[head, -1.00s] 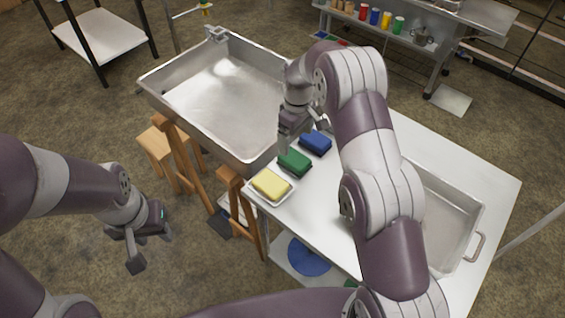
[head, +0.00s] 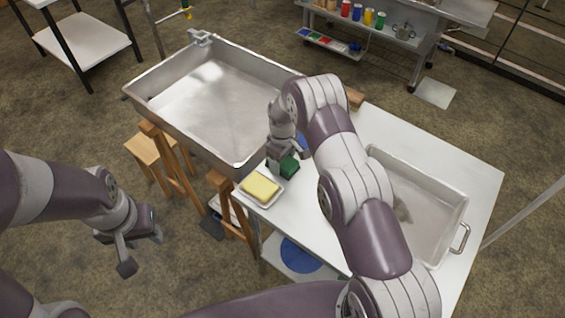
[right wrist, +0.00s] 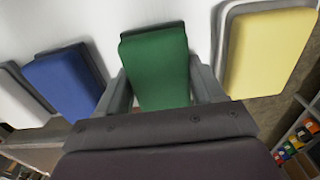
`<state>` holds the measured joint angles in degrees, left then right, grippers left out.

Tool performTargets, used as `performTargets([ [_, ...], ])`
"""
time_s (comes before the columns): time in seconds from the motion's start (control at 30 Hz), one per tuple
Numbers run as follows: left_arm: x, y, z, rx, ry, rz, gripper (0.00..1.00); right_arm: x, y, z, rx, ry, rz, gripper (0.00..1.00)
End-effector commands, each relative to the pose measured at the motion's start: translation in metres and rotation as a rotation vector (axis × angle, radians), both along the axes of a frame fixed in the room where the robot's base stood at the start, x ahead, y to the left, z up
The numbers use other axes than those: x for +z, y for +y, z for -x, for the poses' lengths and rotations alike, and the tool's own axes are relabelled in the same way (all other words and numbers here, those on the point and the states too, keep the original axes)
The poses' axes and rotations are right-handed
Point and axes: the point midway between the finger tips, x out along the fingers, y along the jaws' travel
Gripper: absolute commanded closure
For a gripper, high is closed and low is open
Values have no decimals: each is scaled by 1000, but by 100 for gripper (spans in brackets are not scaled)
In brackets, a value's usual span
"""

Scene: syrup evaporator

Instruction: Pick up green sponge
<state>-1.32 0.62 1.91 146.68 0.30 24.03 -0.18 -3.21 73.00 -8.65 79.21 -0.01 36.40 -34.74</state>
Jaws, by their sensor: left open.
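The green sponge (head: 290,168) lies on the white table (head: 300,208), partly hidden by my right gripper (head: 279,168). In the right wrist view the green sponge (right wrist: 157,68) sits between the two fingers of my right gripper (right wrist: 162,88), one finger close along each side. I cannot tell whether both fingers press on it, and no lift off the table is clear. My left gripper (head: 143,252) is open and empty, over the floor at the left, well away from the table.
A yellow sponge (head: 262,187) on a white dish lies close beside the green one. A blue sponge (right wrist: 64,82) lies on its other side. A large metal pan (head: 215,100) stands behind left. A metal tray (head: 425,205) takes up the table's right part.

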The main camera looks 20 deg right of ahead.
Motion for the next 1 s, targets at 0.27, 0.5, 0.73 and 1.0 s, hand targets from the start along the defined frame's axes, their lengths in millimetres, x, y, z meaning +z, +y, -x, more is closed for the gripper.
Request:
performTargets([
  [0.27,0,0,0,0,0,0,57,0,0,0,0,0,0,62],
  [0.5,-7,0,0,0,0,0,57,17,0,0,0,-2,0,62],
  [0.73,-18,0,0,0,0,0,57,55,-18,19,-3,0,0,62],
  [1.0,-30,0,0,0,0,0,57,92,-62,64,-3,0,0,62],
])
